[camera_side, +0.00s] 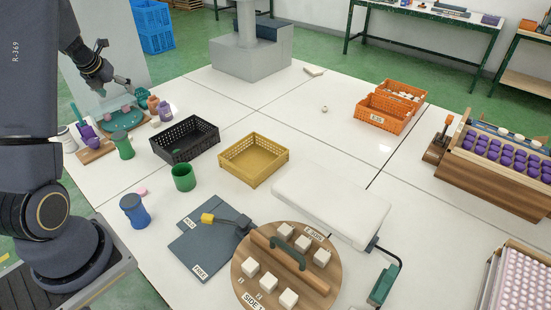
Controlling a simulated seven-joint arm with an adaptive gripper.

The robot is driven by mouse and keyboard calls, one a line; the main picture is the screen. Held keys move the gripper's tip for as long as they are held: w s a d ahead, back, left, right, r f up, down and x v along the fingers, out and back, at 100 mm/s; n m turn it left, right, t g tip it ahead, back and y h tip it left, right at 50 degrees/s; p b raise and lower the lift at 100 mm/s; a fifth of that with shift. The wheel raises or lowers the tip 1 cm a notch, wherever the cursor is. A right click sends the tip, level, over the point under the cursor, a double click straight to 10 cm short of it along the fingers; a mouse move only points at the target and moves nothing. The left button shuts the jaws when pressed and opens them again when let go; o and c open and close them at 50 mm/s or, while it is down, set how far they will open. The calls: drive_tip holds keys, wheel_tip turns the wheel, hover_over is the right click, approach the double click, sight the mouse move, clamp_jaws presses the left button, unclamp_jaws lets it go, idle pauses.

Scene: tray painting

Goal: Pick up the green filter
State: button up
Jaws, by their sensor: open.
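Several green things are in view, and I cannot tell for sure which is the filter. A green, waisted canister (123,146) stands upright at the left, in front of the teal tray. A green open-topped cup (183,178) stands upright on the white table between the black crate and the blue canister. My gripper (122,88) is at the upper left, above the teal tray (124,119) and behind the green canister, apart from both green things. It is open, and I see nothing held in it.
A black crate (186,139) and a yellow crate (253,160) stand mid-table. A blue canister (134,211), small bottles (165,111) and a wooden board (95,152) are at the left. A round wooden board (247,267) with white blocks is in front. The table's back middle is mostly clear.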

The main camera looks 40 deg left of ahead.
drive_tip(key=n+g, duration=0.1)
drive_tip(key=g, duration=0.1)
approach(116, 136)
drive_tip(key=x, duration=0.7)
drive_tip(key=shift+w+a+f, duration=0.1)
drive_tip(key=shift+f, duration=0.15)
drive_tip(key=shift+w+x, duration=0.2)
drive_tip(key=shift+x, duration=1.35)
drive_tip(key=shift+w+x, duration=0.15)
drive_tip(key=shift+x, duration=1.4)
drive_tip(key=shift+c, duration=0.2)
drive_tip(key=shift+r, duration=0.1)
drive_tip(key=c, duration=1.3)
